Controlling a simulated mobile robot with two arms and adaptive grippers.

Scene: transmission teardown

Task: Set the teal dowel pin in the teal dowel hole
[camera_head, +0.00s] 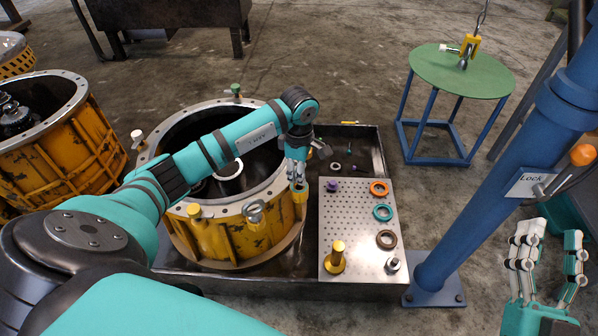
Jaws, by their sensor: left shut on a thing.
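My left gripper (296,178) is shut on a small part, mostly hidden by its fingers and too small to identify. It points down at the right rim of the yellow transmission housing (228,240), close above a yellow lug there. A small teal piece (349,149) lies in the dark tray at the back right; I cannot tell whether it is the teal dowel pin. I cannot make out the teal dowel hole. My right gripper (545,262) is at the lower right, its fingers spread and empty, far from the housing.
A perforated plate (345,225) holds an orange ring (379,188), a teal ring (382,212), a brown ring (386,239), a purple knob (332,186) and a yellow peg (337,258). A blue column (480,190) stands to the right. A green stool (460,75) stands behind.

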